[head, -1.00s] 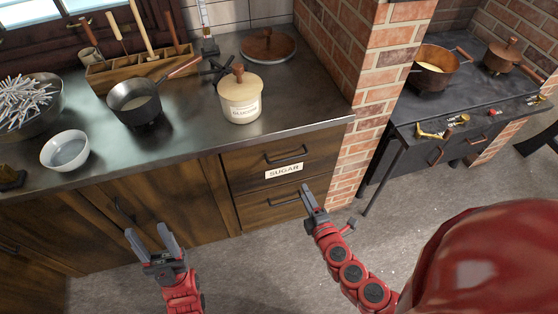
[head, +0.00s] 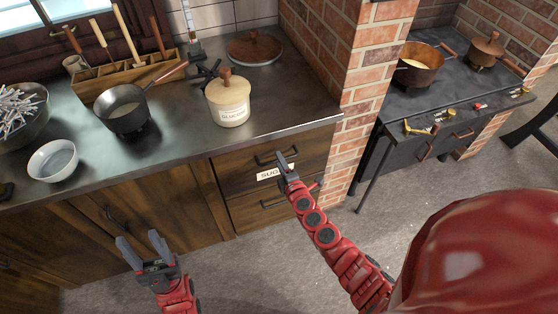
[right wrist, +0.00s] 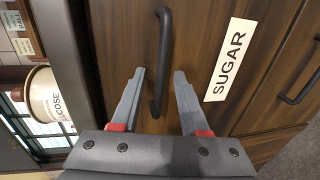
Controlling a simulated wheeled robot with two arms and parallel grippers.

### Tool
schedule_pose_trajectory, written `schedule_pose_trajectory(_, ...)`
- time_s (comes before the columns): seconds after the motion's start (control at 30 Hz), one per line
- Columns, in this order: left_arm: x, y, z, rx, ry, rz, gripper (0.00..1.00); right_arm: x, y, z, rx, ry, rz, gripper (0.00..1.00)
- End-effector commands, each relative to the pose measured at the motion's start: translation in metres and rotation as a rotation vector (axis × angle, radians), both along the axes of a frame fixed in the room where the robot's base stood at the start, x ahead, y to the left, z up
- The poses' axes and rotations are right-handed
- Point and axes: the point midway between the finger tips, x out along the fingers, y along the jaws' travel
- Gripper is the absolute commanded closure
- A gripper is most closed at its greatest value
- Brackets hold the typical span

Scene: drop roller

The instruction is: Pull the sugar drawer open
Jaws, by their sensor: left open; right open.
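The sugar drawer (head: 240,166) is the upper wooden drawer under the counter, and its front looks closed. Its dark bar handle (head: 268,158) also shows in the right wrist view (right wrist: 161,60). The white SUGAR label (right wrist: 231,57) is beside the handle there, and my right gripper partly covers it in the head view. My right gripper (head: 284,163) is open in front of the drawer. In the right wrist view the handle bar runs between its two fingers, which are apart. Contact cannot be told. My left gripper (head: 142,249) is open and empty in front of the lower cabinets.
A second drawer (head: 245,208) with its own handle is directly below. A brick pillar (head: 360,110) stands right of the drawers. A lidded glucose pot (head: 229,105) and a saucepan (head: 122,115) stand on the counter (head: 180,130). The floor in front is clear.

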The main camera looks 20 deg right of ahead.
Motion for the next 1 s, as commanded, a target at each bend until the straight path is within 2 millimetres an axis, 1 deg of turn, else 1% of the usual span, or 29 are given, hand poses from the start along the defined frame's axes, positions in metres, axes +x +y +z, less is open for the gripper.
schedule_pose_trajectory(0.1,0.000,0.000,-0.004,0.000,0.000,0.000,0.47,0.011,-0.001,-0.004,0.000,0.001,-0.004,0.55)
schedule_pose_trajectory(0.2,0.000,0.000,-0.005,0.000,0.000,0.000,0.47,0.015,-0.001,-0.004,-0.001,0.001,-0.003,0.55)
schedule_pose_trajectory(0.5,0.000,0.000,-0.005,0.000,0.000,0.000,0.47,0.016,0.000,-0.004,0.000,0.002,-0.002,0.55)
schedule_pose_trajectory(0.57,0.000,0.000,-0.005,0.000,0.000,0.000,0.47,0.016,0.000,-0.004,0.000,0.002,-0.002,0.66)
schedule_pose_trajectory(0.7,0.000,0.000,-0.005,0.000,0.000,0.000,0.47,0.016,0.000,-0.004,0.000,0.002,-0.002,0.91)
schedule_pose_trajectory(0.73,0.000,0.000,-0.005,0.000,0.000,0.000,0.47,0.016,0.000,-0.004,0.000,0.002,-0.001,0.97)
schedule_pose_trajectory(0.77,0.000,0.000,-0.005,0.000,0.000,0.000,0.47,0.016,0.000,-0.004,0.000,0.002,-0.001,1.00)
schedule_pose_trajectory(1.0,0.000,0.000,-0.005,0.000,0.000,0.000,0.47,0.016,0.000,-0.004,0.000,0.002,-0.001,1.00)
